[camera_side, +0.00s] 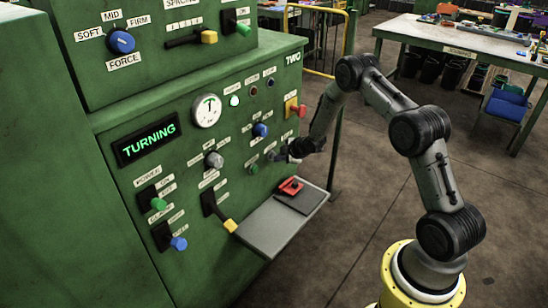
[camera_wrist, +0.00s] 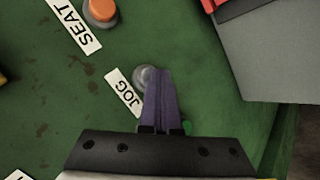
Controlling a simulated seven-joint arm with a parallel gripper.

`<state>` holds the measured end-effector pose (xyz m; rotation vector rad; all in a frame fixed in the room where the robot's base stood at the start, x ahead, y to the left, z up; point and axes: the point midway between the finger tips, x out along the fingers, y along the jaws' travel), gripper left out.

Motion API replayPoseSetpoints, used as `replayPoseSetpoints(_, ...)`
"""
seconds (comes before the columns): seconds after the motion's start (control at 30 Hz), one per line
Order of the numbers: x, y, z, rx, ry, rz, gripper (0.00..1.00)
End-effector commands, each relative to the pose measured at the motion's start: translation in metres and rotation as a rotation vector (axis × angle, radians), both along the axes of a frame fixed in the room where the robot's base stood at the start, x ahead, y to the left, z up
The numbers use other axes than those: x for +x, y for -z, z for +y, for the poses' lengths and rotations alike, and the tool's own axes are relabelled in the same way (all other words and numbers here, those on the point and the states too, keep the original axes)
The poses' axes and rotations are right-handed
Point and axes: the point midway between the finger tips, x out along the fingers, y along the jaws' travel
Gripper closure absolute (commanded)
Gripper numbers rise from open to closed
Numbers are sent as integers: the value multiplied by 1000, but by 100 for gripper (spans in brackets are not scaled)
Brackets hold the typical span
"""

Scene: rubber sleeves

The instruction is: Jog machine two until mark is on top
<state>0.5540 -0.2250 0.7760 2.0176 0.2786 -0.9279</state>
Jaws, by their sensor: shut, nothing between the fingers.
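Machine two is the green cabinet with the TWO label (camera_side: 293,59). Its display (camera_side: 147,139) reads TURNING in green. In the wrist view, a round grey button (camera_wrist: 141,78) sits beside the JOG label (camera_wrist: 124,93). My gripper (camera_wrist: 160,72) is shut and empty, its fingertips over the right part of that button; I cannot tell whether they touch it. In the side view, my gripper (camera_side: 281,154) is close to the panel front, above the shelf.
A grey shelf (camera_side: 263,236) juts out below, with a red part (camera_side: 291,187) on a dark block. Knobs and a red button (camera_side: 299,110) stick out around the gripper. An orange button (camera_wrist: 101,10) stands by the SEAT label. Open floor lies right of the shelf.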

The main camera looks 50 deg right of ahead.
Motion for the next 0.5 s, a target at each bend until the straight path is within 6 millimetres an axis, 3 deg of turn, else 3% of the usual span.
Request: replayPoseSetpoints(0.5,-15,0,0,-1,0,-1,100)
